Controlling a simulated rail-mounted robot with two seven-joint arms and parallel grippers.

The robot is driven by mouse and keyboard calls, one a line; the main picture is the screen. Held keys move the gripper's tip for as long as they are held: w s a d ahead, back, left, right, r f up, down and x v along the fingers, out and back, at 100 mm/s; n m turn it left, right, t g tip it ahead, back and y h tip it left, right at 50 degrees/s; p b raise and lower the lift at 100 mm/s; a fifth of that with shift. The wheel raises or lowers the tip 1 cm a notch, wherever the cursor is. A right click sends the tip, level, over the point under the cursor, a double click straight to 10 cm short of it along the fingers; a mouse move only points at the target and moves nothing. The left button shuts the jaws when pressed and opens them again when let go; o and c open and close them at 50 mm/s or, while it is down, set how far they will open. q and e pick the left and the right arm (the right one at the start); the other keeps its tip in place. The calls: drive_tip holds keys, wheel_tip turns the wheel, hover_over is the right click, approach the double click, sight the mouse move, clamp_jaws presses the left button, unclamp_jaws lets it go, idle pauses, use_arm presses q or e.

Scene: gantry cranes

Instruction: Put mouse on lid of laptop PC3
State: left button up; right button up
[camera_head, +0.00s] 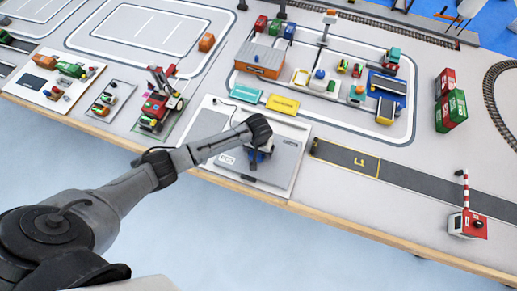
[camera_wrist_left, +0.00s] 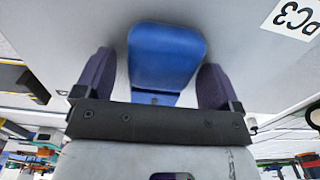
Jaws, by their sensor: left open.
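The blue mouse (camera_wrist_left: 166,55) lies between the two fingers of my left gripper (camera_wrist_left: 155,82) in the left wrist view. The fingers are open, one on each side of it, and the mouse appears to rest on the grey lid. The closed laptop (camera_head: 284,165) sits on a white board near the table's front edge in the head view. Its grey lid (camera_wrist_left: 262,75) carries a white PC3 label (camera_wrist_left: 296,17). My left gripper (camera_head: 258,157) points down over the lid in the head view and hides most of the mouse there. My right gripper is not in view.
A teal box (camera_head: 246,93) and a yellow box (camera_head: 283,104) stand behind the laptop.

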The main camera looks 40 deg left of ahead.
use_arm(q)
wheel_tip(320, 180, up, 11)
drive_tip(key=p, duration=0.2)
drive_tip(key=s+d+f+m+t+h, duration=0.2)
drive_tip(key=s+d+m, duration=0.35)
drive_tip(key=s, duration=0.85)
drive_tip(key=s+a+r+y, duration=0.1)
drive_tip(key=s+r, duration=0.1)
drive_tip(key=s, duration=0.4)
drive_tip(key=s+a+r+t, duration=0.1)
drive_tip(key=s+r, duration=0.1)
drive_tip(key=s, duration=0.5)
drive_tip(key=shift+s+t+y, duration=0.25)
drive_tip(key=shift+t+y, duration=0.05)
drive_tip(key=shift+y, duration=0.1)
wheel_tip(320, 180, up, 22)
drive_tip(key=p, duration=2.2)
drive_tip(key=shift+r, duration=0.15)
